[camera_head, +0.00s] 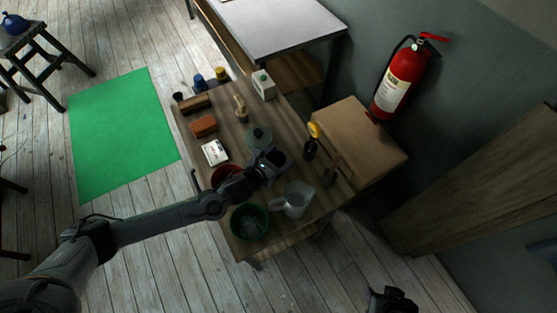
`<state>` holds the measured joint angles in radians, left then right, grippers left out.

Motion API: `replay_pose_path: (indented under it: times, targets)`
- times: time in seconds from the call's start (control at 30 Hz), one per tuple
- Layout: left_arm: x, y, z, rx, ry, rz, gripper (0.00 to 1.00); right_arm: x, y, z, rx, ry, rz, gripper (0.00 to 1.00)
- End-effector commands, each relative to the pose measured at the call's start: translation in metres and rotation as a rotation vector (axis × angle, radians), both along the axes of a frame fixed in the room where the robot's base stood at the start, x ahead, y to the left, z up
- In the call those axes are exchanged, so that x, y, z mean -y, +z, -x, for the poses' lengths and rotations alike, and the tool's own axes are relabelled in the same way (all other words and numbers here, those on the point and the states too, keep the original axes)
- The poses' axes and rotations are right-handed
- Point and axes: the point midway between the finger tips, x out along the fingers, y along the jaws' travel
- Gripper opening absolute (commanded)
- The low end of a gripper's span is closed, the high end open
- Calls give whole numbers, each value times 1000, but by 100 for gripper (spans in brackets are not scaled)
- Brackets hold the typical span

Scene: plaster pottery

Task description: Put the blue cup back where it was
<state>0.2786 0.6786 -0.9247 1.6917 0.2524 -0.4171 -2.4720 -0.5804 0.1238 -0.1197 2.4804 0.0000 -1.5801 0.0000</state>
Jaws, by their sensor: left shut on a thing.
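My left gripper (272,165) is over the middle of the wooden table, shut on a dark, rounded, cup-like thing (283,158). Its colour is too dark to make out for sure, and the gripper hides part of it. My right gripper (392,302) shows only in part at the bottom edge, dark and away from the table.
Near the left gripper are a red bowl (226,174), a green bucket (249,222), a clear jug (295,200), the green pot (259,137) and a black-and-yellow bottle (311,143). A cardboard box (365,145) adjoins the table's right side. A blue pot (13,23) sits on a stool.

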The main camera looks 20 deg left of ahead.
Motion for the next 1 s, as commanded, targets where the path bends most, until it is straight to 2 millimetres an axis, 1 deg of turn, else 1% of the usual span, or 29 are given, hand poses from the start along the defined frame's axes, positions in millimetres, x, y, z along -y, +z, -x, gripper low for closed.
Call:
replay_pose_path:
  times: [0.03, 0.13, 0.57, 0.6, 0.73, 1.0]
  targets:
    - [0, -7, 0, -2, 1, 0, 40, 0, -1, 0, 1, -2, -2, 43]
    - [0, -14, 0, 0, 0, 0, 40, -1, -1, 0, 0, -3, -4, 43]
    - [0, -19, 0, 1, 1, 0, 40, -2, -4, 0, 1, -5, -8, 43]
    - [0, -18, 0, 1, 1, 0, 78, -2, -3, 0, 0, -5, -8, 43]
    - [0, -18, 0, 1, 1, 0, 97, -2, -3, 0, 0, -4, -7, 43]
    - [0, -18, 0, 1, 1, 0, 98, 0, -3, 0, 0, 0, 0, 43]
